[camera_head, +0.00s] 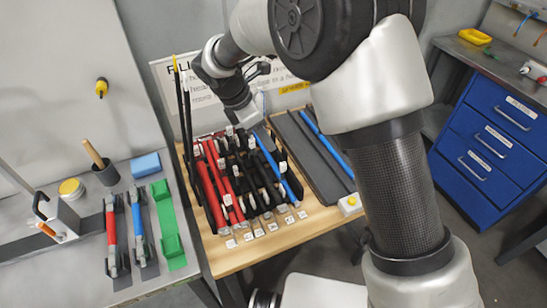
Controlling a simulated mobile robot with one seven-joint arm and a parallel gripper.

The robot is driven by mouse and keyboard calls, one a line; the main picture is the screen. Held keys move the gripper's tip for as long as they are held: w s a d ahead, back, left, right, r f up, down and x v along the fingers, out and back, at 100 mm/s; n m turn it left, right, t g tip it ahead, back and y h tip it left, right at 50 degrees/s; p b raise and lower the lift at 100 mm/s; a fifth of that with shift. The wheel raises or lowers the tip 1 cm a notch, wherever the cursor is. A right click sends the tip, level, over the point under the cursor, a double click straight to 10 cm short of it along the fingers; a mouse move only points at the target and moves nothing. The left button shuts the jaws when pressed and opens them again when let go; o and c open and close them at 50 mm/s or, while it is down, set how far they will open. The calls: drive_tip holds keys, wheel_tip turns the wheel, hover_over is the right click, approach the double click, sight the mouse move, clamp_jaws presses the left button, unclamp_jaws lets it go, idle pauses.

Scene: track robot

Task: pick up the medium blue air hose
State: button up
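A long blue hose (279,167) lies in the right part of the rack (236,221) on the wooden table, beside black and red hoses. Another blue hose (328,145) lies on the dark grey panel (308,155) to the right of the rack. I cannot tell from size which one is the medium hose. My gripper (246,117) points down over the back of the rack, close to the far end of the racked blue hose. Its fingertips are small and hard to make out, so I cannot tell whether it touches the hose or is open.
Red hoses (211,183) fill the rack's left side. A grey bench (80,275) at left carries red, blue and green tools. A blue drawer cabinet (490,150) stands at right. A sign board (168,88) stands behind the rack. My arm covers the right-centre of the view.

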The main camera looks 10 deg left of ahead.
sight(282, 163)
drive_tip(key=x, duration=1.5)
drive_tip(key=shift+f+p, duration=0.15)
drive_tip(key=shift+p, duration=0.25)
clamp_jaws()
